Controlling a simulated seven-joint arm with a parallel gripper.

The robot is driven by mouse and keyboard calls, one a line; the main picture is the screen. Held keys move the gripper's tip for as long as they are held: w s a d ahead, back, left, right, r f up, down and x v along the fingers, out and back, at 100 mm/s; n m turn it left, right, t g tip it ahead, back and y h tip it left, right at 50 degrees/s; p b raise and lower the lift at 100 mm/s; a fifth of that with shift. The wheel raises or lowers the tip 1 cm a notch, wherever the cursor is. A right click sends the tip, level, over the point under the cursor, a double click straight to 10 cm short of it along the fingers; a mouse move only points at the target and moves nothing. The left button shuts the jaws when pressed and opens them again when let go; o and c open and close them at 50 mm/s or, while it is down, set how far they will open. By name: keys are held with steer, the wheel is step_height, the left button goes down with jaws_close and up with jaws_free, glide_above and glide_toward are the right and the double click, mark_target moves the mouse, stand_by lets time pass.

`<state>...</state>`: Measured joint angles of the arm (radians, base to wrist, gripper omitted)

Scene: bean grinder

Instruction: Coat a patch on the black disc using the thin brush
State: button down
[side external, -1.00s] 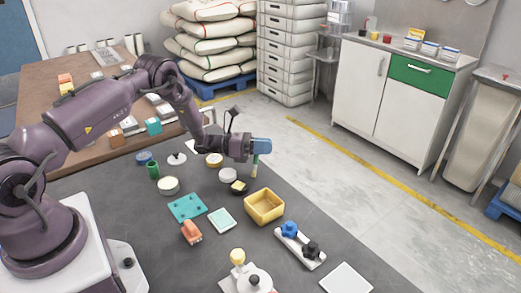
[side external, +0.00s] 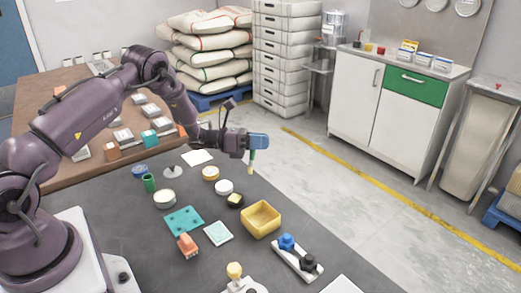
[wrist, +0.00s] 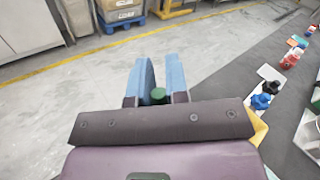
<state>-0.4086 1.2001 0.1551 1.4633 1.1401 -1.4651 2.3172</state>
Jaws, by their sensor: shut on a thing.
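My gripper (side external: 259,142), with blue fingers, is shut on a thin brush (side external: 252,166) and holds it in the air, roughly upright. The brush has a green upper part and a pale lower part pointing down. In the wrist view, the brush's green end (wrist: 158,95) shows between the two blue fingers (wrist: 158,84). The brush appears above and behind the yellow bin in the side view, touching nothing that I can see. I cannot pick out the black disc with certainty; a small dark piece with yellow on it (side external: 235,201) lies left of the bin.
A yellow bin (side external: 245,225), teal plate (side external: 184,222), pale square (side external: 218,233), orange block (side external: 187,246) and several round pieces, including a white one (side external: 224,187), crowd the dark table. A white holder with blue and black knobs (side external: 297,258) stands front right. Bare floor lies beyond.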

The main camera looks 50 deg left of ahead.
steer(key=shift+r, duration=0.3)
steer(key=shift+r, duration=1.45)
steer(key=shift+r, duration=0.1)
steer(key=s+d+r, duration=0.2)
steer(key=s+r, duration=0.2)
steer(key=r, duration=0.1)
steer(key=shift+s+f, duration=0.1)
steer(key=shift+f, duration=2.5)
steer(key=shift+r, duration=0.1)
